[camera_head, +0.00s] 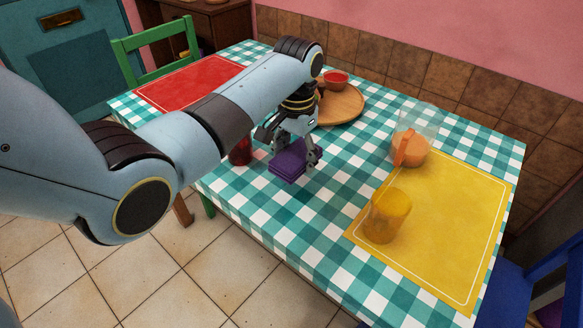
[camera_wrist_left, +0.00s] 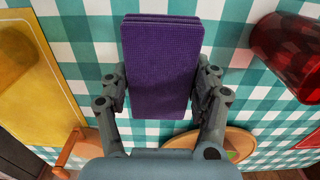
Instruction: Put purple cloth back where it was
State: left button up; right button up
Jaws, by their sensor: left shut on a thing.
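The purple cloth (camera_head: 288,161) is a folded, layered stack over the table, near its front edge in the head view. My left gripper (camera_head: 297,155) comes down from above and is shut on the cloth. In the left wrist view the cloth (camera_wrist_left: 161,65) sits between the two fingers of the gripper (camera_wrist_left: 162,95). I cannot tell whether the cloth touches the table. My right gripper is in neither view.
A red cup (camera_head: 240,151) stands close left of the cloth. A round wooden board (camera_head: 345,105) holds a red bowl (camera_head: 336,78). A yellow mat (camera_head: 455,225) bears an orange tumbler (camera_head: 387,215); a clear pitcher (camera_head: 413,135) stands behind. A red mat (camera_head: 190,82) lies left.

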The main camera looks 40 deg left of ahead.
aim_at(291, 166)
pick_arm(q)
jog(key=shift+w+a+f, duration=0.25)
jog(key=shift+a+f, duration=0.3)
jog(key=shift+a, duration=0.3)
notch_tip(291, 166, down, 3)
jog(key=shift+f+b, duration=0.2)
jog(key=shift+b, duration=0.25)
jog(key=shift+f, duration=0.3)
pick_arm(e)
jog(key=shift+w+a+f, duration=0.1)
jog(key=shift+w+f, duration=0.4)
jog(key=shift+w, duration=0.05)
pick_arm(q)
jog(key=shift+f, duration=0.1)
jog(key=o, duration=1.1)
